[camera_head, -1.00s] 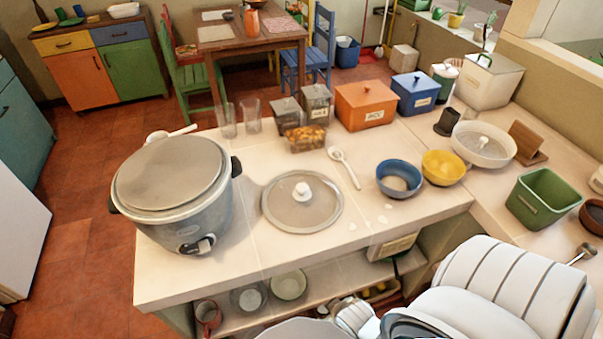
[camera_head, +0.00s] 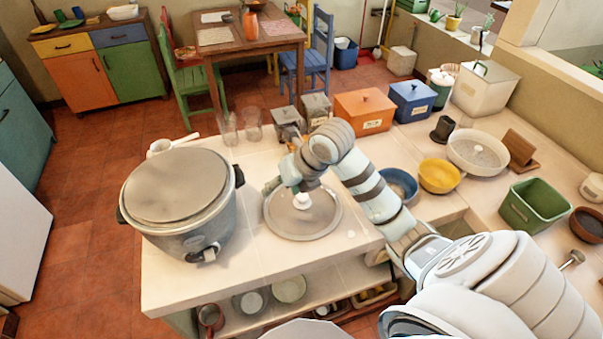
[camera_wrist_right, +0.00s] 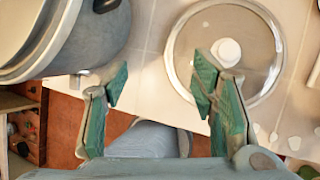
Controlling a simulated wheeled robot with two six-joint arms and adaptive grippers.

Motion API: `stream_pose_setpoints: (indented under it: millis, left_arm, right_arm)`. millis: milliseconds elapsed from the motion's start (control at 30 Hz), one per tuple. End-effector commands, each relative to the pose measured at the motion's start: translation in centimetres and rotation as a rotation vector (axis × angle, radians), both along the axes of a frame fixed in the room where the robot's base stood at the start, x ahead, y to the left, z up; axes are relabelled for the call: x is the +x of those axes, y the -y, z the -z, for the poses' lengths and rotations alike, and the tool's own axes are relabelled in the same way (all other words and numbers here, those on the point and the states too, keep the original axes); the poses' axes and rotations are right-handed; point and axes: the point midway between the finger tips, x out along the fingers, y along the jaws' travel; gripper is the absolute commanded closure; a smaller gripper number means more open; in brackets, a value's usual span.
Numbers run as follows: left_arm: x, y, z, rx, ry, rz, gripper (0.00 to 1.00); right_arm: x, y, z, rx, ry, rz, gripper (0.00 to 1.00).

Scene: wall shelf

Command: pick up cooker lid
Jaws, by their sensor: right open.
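The cooker lid (camera_head: 290,226) is a round, greyish disc with a pale rim and a white knob, lying flat on the counter. In the right wrist view the lid (camera_wrist_right: 185,62) is at the upper right, with its white knob near one fingertip in the picture. My right gripper (camera_head: 284,182) is open and empty over the lid's far left side. In the wrist view its green-padded fingers (camera_wrist_right: 160,82) are spread, with bare counter and floor between them. The big grey cooker (camera_head: 180,247) stands left of the lid. My left gripper is out of view.
Glasses (camera_head: 241,128) and an orange box (camera_head: 364,111) stand behind the lid. A blue bowl (camera_head: 401,184) and a yellow bowl (camera_head: 440,176) are to the right, close to my right arm. The counter's front edge (camera_head: 300,265) runs below the lid.

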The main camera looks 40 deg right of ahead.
Motion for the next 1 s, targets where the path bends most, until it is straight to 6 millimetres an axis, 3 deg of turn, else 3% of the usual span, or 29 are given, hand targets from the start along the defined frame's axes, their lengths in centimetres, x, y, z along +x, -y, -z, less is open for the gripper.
stream_pose_setpoints:
  millis: [33,67,167,400,500,667,900,1000]
  left_arm:
    - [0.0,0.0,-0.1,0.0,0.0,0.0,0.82]
    - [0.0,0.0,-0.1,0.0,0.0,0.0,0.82]
    - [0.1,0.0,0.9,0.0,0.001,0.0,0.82]
    - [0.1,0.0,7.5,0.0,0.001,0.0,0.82]
    - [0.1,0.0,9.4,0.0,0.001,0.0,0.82]
    - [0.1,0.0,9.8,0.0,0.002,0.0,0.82]
    - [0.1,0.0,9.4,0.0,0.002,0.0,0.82]
    - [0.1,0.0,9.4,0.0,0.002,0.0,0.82]
  right_arm:
    - [-0.6,3.0,-0.4,-0.092,-0.057,0.081,0.48]
    - [-1.1,4.4,-0.5,-0.134,-0.089,0.128,0.48]
    - [-2.0,6.8,0.0,-0.202,-0.146,0.21,0.48]
    - [-0.3,7.6,5.9,-0.207,-0.153,0.215,0.48]
    - [0.4,7.7,7.5,-0.206,-0.155,0.214,0.48]
    - [1.2,8.0,8.6,-0.206,-0.156,0.213,0.48]
    - [3.2,8.3,12.1,-0.205,-0.157,0.212,0.48]
    - [3.4,8.4,12.5,-0.208,-0.155,0.212,0.48]
